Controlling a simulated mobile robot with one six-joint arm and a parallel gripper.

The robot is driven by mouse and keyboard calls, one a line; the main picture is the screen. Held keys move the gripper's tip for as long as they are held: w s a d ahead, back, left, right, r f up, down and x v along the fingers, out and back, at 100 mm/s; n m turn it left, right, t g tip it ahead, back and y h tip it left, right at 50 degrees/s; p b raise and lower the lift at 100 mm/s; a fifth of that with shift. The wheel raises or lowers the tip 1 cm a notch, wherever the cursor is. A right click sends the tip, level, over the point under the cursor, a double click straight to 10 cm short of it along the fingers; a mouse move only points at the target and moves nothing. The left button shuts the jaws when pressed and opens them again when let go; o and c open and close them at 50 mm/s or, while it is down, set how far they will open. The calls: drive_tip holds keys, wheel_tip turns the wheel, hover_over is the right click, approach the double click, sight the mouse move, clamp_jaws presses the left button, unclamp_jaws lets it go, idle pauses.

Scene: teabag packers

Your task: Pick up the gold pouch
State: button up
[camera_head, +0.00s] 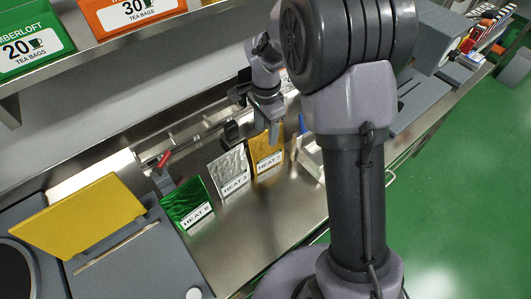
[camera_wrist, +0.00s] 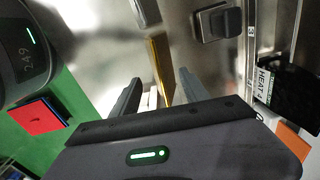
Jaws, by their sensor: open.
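The gold pouch (camera_head: 266,153) stands upright on the steel counter in the head view, with a white "HEAT" label low on its front. It is the rightmost of three pouches in a row. My gripper (camera_head: 268,128) is open above and around its top, with fingers spread to either side. In the wrist view the gold pouch (camera_wrist: 160,68) shows nearly edge-on as a thin strip, lying between the two open fingers (camera_wrist: 160,86). Its lower part there is hidden behind the gripper body. Whether either finger touches it cannot be told.
A silver pouch (camera_head: 231,169) and a green pouch (camera_head: 188,204) stand left of the gold one. A yellow panel (camera_head: 78,229) rises at lower left. A shelf with tea boxes (camera_head: 32,45) overhangs at upper left. A black pouch (camera_wrist: 292,88) shows at right in the wrist view.

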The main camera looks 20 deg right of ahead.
sight(266, 135)
drive_tip(key=f, duration=0.2)
drive_tip(key=f+b, duration=0.1)
drive_tip(key=f, duration=0.1)
drive_tip(key=shift+w+f, duration=0.2)
drive_tip(key=shift+f, duration=0.2)
drive_tip(key=shift+r, duration=0.1)
clamp_jaws()
idle(0.8)
